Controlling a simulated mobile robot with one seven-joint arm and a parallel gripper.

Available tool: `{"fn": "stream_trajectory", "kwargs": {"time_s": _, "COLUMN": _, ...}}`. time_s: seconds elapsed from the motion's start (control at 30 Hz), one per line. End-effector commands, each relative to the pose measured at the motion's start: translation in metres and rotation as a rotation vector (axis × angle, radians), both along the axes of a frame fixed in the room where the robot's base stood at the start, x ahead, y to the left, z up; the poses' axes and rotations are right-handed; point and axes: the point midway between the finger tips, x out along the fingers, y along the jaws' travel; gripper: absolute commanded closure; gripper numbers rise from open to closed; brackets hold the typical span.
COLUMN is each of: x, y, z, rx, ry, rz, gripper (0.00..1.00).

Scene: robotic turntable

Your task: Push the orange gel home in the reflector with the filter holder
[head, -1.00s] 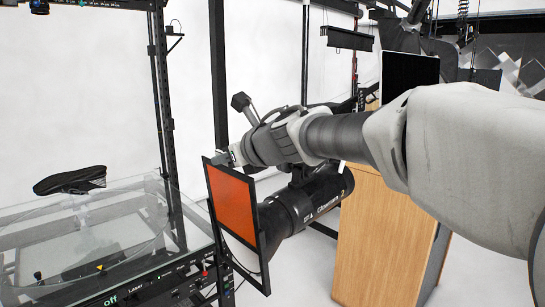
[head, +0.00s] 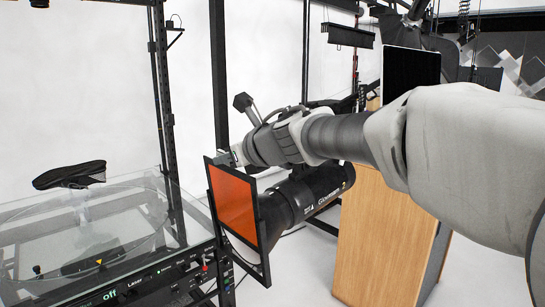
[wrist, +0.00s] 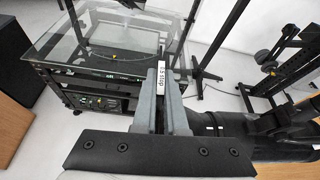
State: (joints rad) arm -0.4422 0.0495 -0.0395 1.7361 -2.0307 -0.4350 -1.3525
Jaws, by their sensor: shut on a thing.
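The orange gel (head: 232,203) is a flat orange sheet in a thin black square filter holder (head: 262,249), standing tilted in the head view. My gripper (head: 226,158) is shut at the holder's upper edge. In the wrist view the jaws (wrist: 161,75) are close together, but the holder cannot be clearly made out. The pale reflector (head: 243,250) is right behind the holder, on the front of a black lamp (head: 310,195). The holder hides most of the reflector. I cannot tell how deep the gel sits or whether the holder touches the rim.
A glass-topped turntable rig (head: 130,250) with a dark shoe (head: 70,175) stands at left, close to the holder. Black uprights (head: 220,80) rise behind it. A wooden cabinet (head: 375,230) stands at right, under my arm. White floor shows between them.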

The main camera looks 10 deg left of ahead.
Motion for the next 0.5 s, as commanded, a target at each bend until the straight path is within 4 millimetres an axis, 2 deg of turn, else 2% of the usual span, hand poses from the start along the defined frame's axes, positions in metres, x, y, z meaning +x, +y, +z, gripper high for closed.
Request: {"fn": "stream_trajectory", "kwargs": {"time_s": 0.5, "x": 0.001, "y": -0.001, "z": -0.014, "rx": 0.0, "ry": 0.0, "rz": 0.0, "gripper": 1.0}}
